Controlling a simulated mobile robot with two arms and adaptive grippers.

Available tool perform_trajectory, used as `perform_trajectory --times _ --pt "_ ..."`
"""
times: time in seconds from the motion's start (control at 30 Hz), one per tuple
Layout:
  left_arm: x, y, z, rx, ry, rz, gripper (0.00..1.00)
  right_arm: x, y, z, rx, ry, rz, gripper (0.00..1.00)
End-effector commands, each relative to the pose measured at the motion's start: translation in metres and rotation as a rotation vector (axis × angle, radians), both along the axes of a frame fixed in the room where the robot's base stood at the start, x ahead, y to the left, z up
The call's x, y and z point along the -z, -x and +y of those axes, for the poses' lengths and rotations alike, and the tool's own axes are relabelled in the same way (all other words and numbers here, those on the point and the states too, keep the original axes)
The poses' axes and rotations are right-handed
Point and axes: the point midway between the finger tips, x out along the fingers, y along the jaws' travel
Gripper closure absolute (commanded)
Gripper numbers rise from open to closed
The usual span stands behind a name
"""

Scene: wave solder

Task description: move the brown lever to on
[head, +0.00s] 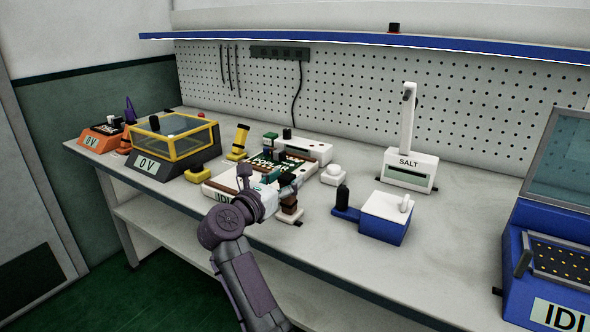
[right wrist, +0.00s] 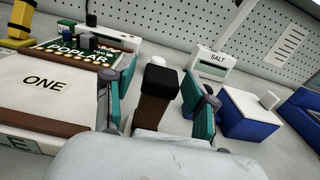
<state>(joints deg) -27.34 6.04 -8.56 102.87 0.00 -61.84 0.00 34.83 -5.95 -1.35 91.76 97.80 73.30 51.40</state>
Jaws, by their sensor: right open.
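The brown lever (right wrist: 152,112) has a brown shaft and a black cap, and it stands between the two fingers of my right gripper (right wrist: 168,92) in the right wrist view. Gaps show on both sides, so the fingers do not look closed on it. In the head view my right gripper (head: 284,184) is at the front of the bench and partly hides the brown lever (head: 289,204) and its base. My left gripper is not in view.
A blue and white box (head: 382,221) with a black knob stands to the right. A white SALT unit (head: 408,175) stands behind it. A yellow-framed box (head: 172,140) is at left. Bare bench shows right of the blue box.

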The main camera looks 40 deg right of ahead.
Motion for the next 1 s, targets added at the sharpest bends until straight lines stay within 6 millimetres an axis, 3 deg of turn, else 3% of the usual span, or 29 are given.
perform_trajectory --times 0.43,0.77,1.0 --pt "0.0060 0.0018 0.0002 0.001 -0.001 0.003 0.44 0.0004 -0.0004 -0.0033 -0.001 0.000 0.001 0.44" --pt "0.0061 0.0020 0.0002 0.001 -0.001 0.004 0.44 0.0003 -0.0004 -0.0033 -0.001 0.000 0.000 0.99" --pt "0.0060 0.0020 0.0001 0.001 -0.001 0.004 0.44 0.0002 -0.0004 -0.0032 -0.001 0.000 0.000 1.00"
